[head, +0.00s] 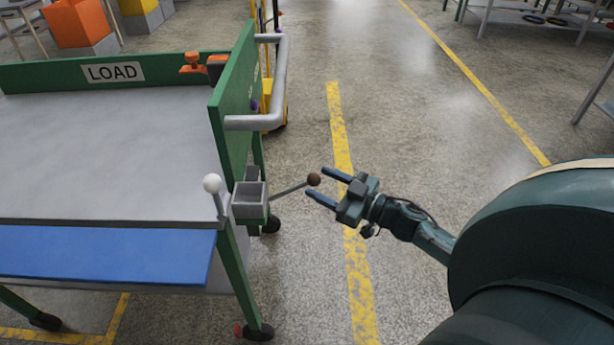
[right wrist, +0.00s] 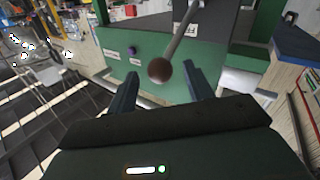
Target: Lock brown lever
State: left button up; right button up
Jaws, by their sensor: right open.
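The brown lever has a round brown knob (head: 314,179) on a thin grey rod that sticks out to the right from a grey box on the cart's corner. My right gripper (head: 314,182) is open, and its two fingers point left towards the knob. In the right wrist view the brown knob (right wrist: 160,70) shows at the fingertips, near the middle of the gap between the fingers (right wrist: 160,88), with the rod running up and to the right. I cannot tell whether a finger touches it. My left gripper is not in view.
A lever with a white knob (head: 211,183) stands upright beside the grey box (head: 249,200). The green cart (head: 232,110) has a grey handle bar (head: 279,85), a LOAD sign (head: 113,72) and a blue front panel (head: 110,253). The floor right of the cart is clear.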

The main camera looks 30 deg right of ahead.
aim_at(290, 190)
jog(key=x, duration=0.4)
jog(key=shift+w+a, duration=0.15)
jog(key=shift+w, duration=0.25)
grip_shut()
